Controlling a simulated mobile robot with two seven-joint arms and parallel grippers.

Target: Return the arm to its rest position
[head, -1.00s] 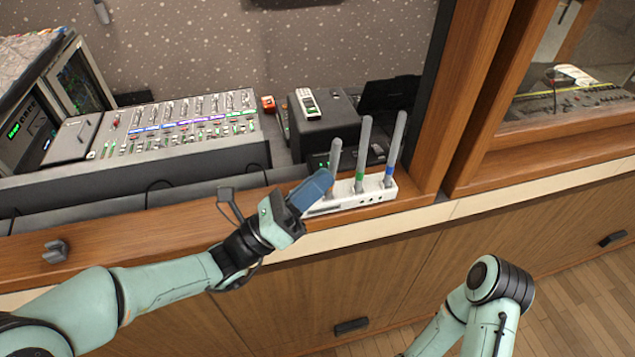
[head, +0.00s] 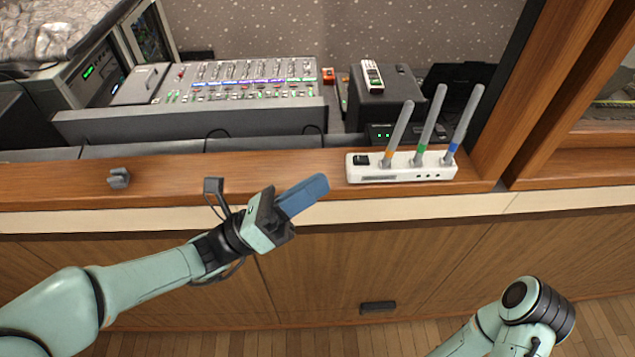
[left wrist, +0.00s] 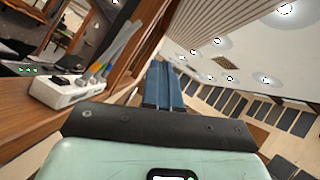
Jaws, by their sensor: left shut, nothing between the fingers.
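My left arm comes in from the left in the head view. Its gripper (head: 304,194) is shut and empty, with its blue fingers together, in front of the wooden ledge (head: 262,172). It is apart from the white fader box (head: 402,174), which lies to the right on the ledge. Three grey fader levers stand tilted on the box, with orange, green and blue bands at their bases. In the left wrist view the shut fingers (left wrist: 164,84) point away, and the fader box (left wrist: 66,92) is at the left. My right arm shows at the lower right; its gripper is out of view.
A mixing console (head: 240,82) lies behind the ledge at the left. A black box (head: 385,95) with a remote (head: 372,75) on it stands behind the fader box. A small grey clip (head: 119,178) sits on the ledge. Space in front of the cabinet is free.

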